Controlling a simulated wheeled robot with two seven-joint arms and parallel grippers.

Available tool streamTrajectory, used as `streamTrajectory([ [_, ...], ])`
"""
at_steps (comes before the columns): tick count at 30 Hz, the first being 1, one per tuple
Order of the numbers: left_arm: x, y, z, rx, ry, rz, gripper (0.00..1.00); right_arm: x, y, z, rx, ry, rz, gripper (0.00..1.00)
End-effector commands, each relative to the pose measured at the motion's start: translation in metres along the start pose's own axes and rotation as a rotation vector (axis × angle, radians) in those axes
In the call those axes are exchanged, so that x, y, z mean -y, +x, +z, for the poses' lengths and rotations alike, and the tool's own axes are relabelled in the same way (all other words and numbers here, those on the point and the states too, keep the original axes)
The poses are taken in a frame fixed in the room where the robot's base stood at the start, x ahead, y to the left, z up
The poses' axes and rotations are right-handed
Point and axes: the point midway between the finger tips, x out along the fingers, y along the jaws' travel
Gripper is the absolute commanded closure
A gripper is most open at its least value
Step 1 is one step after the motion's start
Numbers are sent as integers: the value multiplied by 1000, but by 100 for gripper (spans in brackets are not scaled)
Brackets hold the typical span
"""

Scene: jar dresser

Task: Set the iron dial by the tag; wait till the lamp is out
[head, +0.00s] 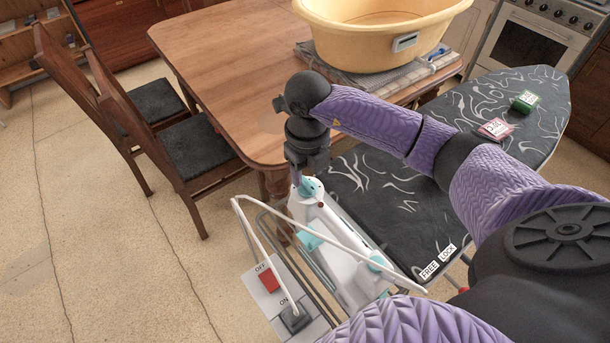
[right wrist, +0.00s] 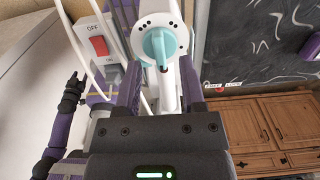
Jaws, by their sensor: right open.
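The white iron (head: 318,215) with teal parts stands at the near left end of the ironing board. Its teal dial (right wrist: 158,46) faces the right wrist camera. A small dark red spot (head: 321,204), perhaps the lamp, shows on the iron and looks unlit. My right gripper (right wrist: 160,85) is open, its two purple fingers apart on either side of the dial's line; contact cannot be told. A red item with a tag (head: 495,128) and a green item with a tag (head: 523,101) lie on the board; their markings are too small to read. My left gripper (right wrist: 73,85) shows small and dark.
The black patterned ironing board (head: 400,215) carries FREE and LOCK labels (head: 438,261). A wooden table (head: 220,60) holds a yellow basin (head: 365,40). Two chairs (head: 180,145) stand left.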

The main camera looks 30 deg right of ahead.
Motion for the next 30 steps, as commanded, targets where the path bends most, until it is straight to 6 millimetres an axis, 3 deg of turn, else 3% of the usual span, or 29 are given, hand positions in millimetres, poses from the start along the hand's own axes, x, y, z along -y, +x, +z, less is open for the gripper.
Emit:
streamTrajectory([
  [4,1,4,-1,-1,0,-1,41,0,20,0,-1,1,0,49],
  [12,8,4,-3,-7,4,-12,41,0,23,0,1,0,0,49],
  [13,8,4,-3,-8,5,-13,41,0,23,0,1,0,0,51],
  [20,9,3,-4,-10,6,-15,41,0,23,0,1,0,1,99],
  [30,4,4,-4,-10,3,-7,41,0,23,0,1,-5,1,100],
])
